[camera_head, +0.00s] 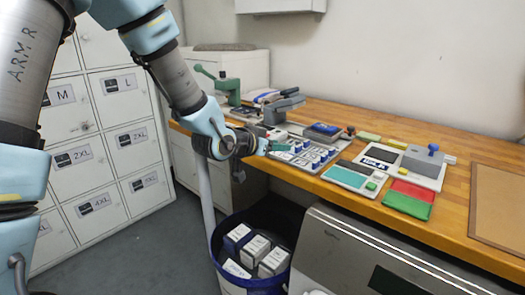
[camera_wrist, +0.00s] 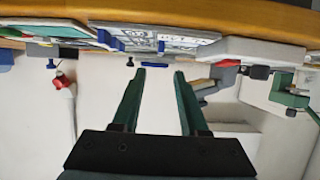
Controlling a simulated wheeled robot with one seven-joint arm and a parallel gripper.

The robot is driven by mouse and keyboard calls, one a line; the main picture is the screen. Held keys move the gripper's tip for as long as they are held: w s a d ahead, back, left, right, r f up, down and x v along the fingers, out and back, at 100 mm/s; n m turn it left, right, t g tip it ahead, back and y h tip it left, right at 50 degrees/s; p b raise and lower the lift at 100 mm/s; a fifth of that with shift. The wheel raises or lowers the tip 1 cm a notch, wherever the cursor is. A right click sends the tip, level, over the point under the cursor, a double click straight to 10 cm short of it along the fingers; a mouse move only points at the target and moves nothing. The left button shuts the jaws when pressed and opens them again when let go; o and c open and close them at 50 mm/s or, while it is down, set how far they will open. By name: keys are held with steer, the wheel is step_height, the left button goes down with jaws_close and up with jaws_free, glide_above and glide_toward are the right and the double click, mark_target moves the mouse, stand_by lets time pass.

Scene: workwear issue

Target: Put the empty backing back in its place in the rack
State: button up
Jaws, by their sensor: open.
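My gripper (camera_head: 282,148) is at the front edge of the wooden bench, by a grey rack-like tray (camera_head: 296,161) with rows of blue and white pieces. In the wrist view my gripper (camera_wrist: 158,73) has its two green fingers apart with nothing between them. Their tips point toward the bench edge, which shows upside down at the top. I cannot tell which piece is the empty backing.
A green-handled press (camera_head: 228,88) and a grey-handled press (camera_head: 283,108) stand at the bench's back left. A dark bin (camera_head: 262,216) with boxes is below the gripper. Lockers (camera_head: 120,135) are at left. A brown board (camera_head: 498,208) lies at right.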

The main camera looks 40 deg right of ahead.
steer(key=shift+a+r, duration=0.1)
steer(key=shift+a, duration=0.05)
steer(key=w+a+f+n+t+y, duration=0.1)
steer(key=w+a+f+n+y, duration=0.25)
steer(key=a, duration=0.75)
steer(key=w+a+n+t+y, duration=0.15)
steer(key=w+a+y, duration=0.25)
steer(key=w+a, duration=0.55)
steer(key=s+a+n+g+y, duration=0.2)
steer(key=s+a+n, duration=0.2)
steer(key=a, duration=1)
steer(key=s+a+n+g+y, duration=0.2)
steer(key=s+a, duration=0.6)
steer(key=a, duration=0.5)
steer(key=n+y, duration=0.1)
steer(key=n, duration=0.1)
steer(key=shift+s+a+r+n, duration=0.3)
steer(key=shift+s+a+n, duration=0.05)
steer(key=shift+a+n, duration=0.05)
steer(key=shift+g+y, duration=0.25)
